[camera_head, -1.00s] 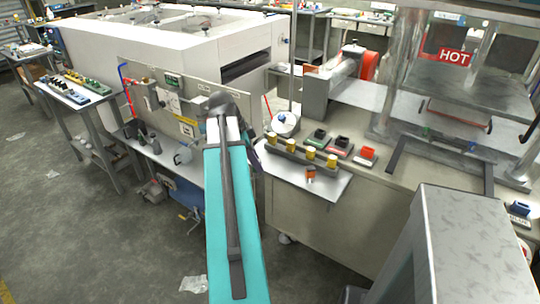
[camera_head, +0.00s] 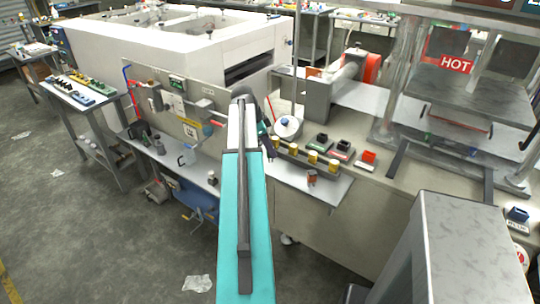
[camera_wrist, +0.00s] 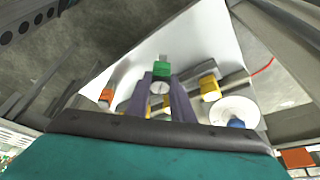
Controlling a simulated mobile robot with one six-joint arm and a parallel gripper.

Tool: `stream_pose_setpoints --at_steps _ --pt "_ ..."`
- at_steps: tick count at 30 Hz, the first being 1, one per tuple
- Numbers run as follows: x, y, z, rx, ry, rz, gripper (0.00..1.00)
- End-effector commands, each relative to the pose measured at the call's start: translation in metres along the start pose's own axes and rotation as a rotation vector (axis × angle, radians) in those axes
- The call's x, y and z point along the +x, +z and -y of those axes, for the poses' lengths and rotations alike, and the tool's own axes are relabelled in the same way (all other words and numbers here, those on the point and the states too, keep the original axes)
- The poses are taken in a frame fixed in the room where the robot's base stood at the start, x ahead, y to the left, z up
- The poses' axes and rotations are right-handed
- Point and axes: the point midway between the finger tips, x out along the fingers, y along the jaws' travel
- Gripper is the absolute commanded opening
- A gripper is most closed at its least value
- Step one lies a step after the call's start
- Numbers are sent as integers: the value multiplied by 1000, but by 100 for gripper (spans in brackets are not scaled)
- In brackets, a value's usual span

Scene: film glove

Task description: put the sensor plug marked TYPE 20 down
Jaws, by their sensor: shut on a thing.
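My gripper (camera_wrist: 161,82) shows in the wrist view with its two grey-purple fingers shut on a green sensor plug (camera_wrist: 161,69). A pale round part shows between the fingers just below the green body. I cannot read any marking on the plug. Beneath it is a pale metal shelf (camera_wrist: 184,45); the plug appears above this shelf, but I cannot tell how high. In the head view the shelf (camera_head: 325,190) juts from the front of the bench, and my arm hides most of the gripper and the plug.
A rail with several yellow-topped pieces (camera_head: 312,156) runs along the shelf's back. An orange piece (camera_head: 311,177) stands on the shelf before it. A white disc with a blue knob (camera_head: 287,127) is at the rail's left end.

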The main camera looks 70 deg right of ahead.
Motion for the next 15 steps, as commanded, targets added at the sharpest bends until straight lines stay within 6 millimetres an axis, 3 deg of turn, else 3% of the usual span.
stream_pose_setpoints --at_steps 4,15 --pt "2 -4 8 0 0 0 0" --pt "3 -4 8 -1 -1 0 0"
